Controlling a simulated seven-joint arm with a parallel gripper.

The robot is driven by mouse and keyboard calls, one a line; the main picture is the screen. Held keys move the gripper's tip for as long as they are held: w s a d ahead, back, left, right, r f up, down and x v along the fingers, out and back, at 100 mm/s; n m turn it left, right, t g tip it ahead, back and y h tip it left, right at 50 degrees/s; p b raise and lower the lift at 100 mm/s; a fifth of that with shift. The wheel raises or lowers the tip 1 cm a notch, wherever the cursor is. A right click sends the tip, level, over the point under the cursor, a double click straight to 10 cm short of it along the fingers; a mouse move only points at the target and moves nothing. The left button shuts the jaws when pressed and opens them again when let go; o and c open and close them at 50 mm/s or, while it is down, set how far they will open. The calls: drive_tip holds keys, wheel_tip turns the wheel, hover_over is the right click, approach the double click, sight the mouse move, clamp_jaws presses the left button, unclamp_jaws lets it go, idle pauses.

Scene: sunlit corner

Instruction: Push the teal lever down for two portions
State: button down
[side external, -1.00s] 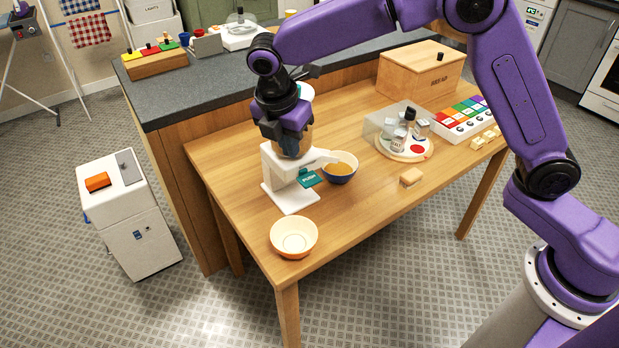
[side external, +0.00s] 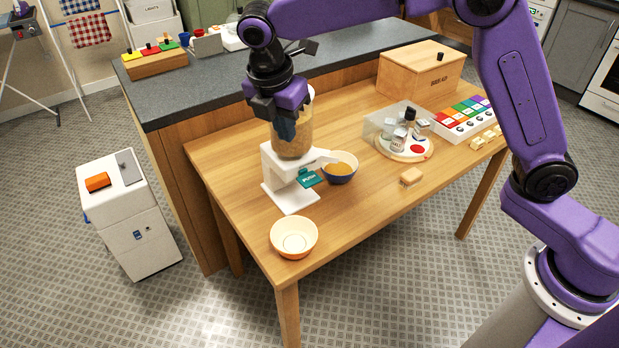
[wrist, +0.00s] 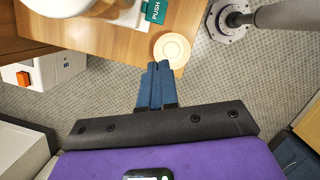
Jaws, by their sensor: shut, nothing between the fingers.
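The teal lever (side external: 310,178), marked PUSH, sticks out from the front of a white dispenser (side external: 292,197) on the wooden table. It also shows at the top of the wrist view (wrist: 155,11). The dispenser's clear container (side external: 292,138) holds a tan grainy filling. A blue bowl (side external: 340,168) with a tan filling stands right beside the lever; whether it is under the spout I cannot tell. An orange bowl (side external: 294,238), pale inside, stands empty at the near table corner. My gripper (side external: 285,137) is shut and empty, above the lever and in front of the container; it also shows in the wrist view (wrist: 158,68).
A sponge-like block (side external: 411,177) lies right of the blue bowl. Behind it are a round tray (side external: 420,156) with small jars, a bread box (side external: 420,72) and a coloured-label rack (side external: 464,119). A grey counter (side external: 200,92) rises behind the table.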

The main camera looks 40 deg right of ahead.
idle(0.3)
approach(309, 180)
drive_tip(key=shift+r, duration=0.3)
drive_tip(key=shift+x, duration=3.45)
drive_tip(key=shift+f, duration=0.1)
